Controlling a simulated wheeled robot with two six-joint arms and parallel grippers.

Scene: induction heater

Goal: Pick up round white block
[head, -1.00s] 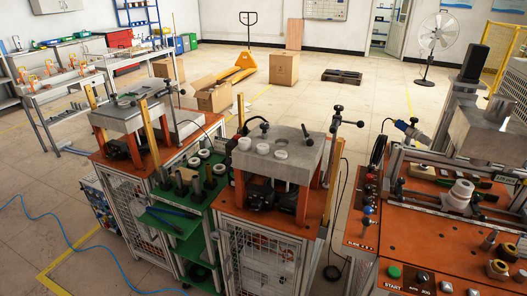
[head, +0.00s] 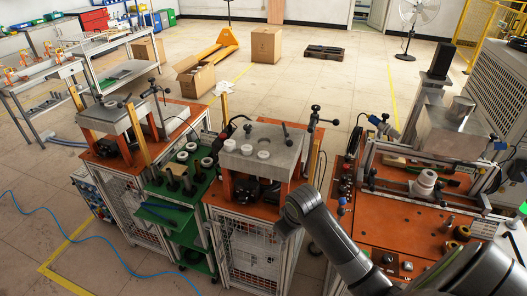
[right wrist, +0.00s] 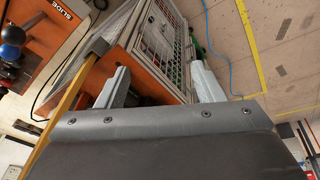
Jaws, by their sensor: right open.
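Three round white blocks stand on the grey plate (head: 285,160) of the middle station: a left one (head: 229,145), a middle one (head: 247,150) and a right one (head: 264,155). My right arm comes in from the lower right, its bent end in front of this station's right side, below the plate. In the right wrist view my right gripper (right wrist: 160,85) has its two fingers wide apart with nothing between them. None of the white blocks shows in that view. My left gripper is not in view.
A green cart (head: 165,215) with several round pieces stands left of the middle station. Another orange station (head: 100,150) is further left. Clamp posts (head: 314,120) rise beside the plate. The right machine (head: 400,215) holds a white cylinder (head: 427,178).

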